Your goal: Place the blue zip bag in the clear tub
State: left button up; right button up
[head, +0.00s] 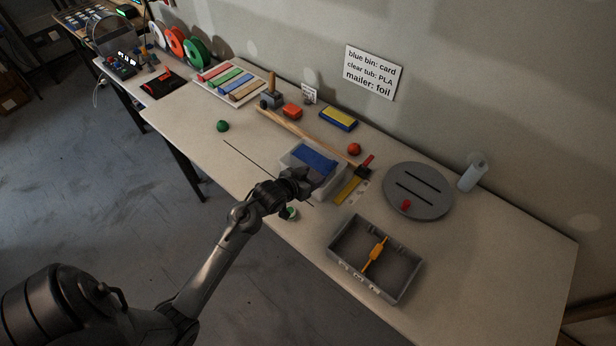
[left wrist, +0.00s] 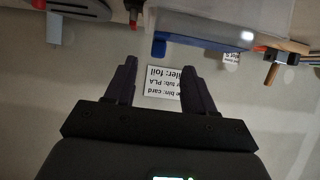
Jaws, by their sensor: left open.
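The clear tub (head: 331,187) stands near the middle of the bench. The blue zip bag (head: 314,157) lies in its far part, flat or slightly tilted; I cannot tell whether it touches the bottom. My left gripper (head: 304,181) is over the tub's near side and hides part of it. In the left wrist view the gripper (left wrist: 160,65) is open, with nothing between its fingers. The tub (left wrist: 220,18) shows there beyond the fingers, with a blue strip (left wrist: 225,42), apparently the bag, along its edge. My right gripper is not in view.
A grey divided bin (head: 345,262) with an orange tool stands front right. A grey turntable (head: 418,190) and a bottle (head: 472,175) are behind it. A wooden stick (head: 305,132), a red ball (head: 354,149) and a green ball (head: 222,126) lie around the tub.

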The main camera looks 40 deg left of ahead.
pick_arm(q)
jog(key=s+d+m+g, duration=0.1)
jog(key=s+d+g, duration=0.3)
jog(key=s+d, duration=0.4)
jog(key=s+d+m+g+h, duration=0.1)
jog(key=s+d+g, duration=0.3)
jog(key=s, duration=1.5)
jog(key=d+m, duration=0.1)
jog(key=d, duration=0.3)
jog(key=shift+d+f+g, duration=0.3)
jog(key=shift+d+f, duration=0.1)
notch_tip(320, 180, up, 18)
jog(key=p, duration=1.8)
jog(key=shift+r, duration=0.15)
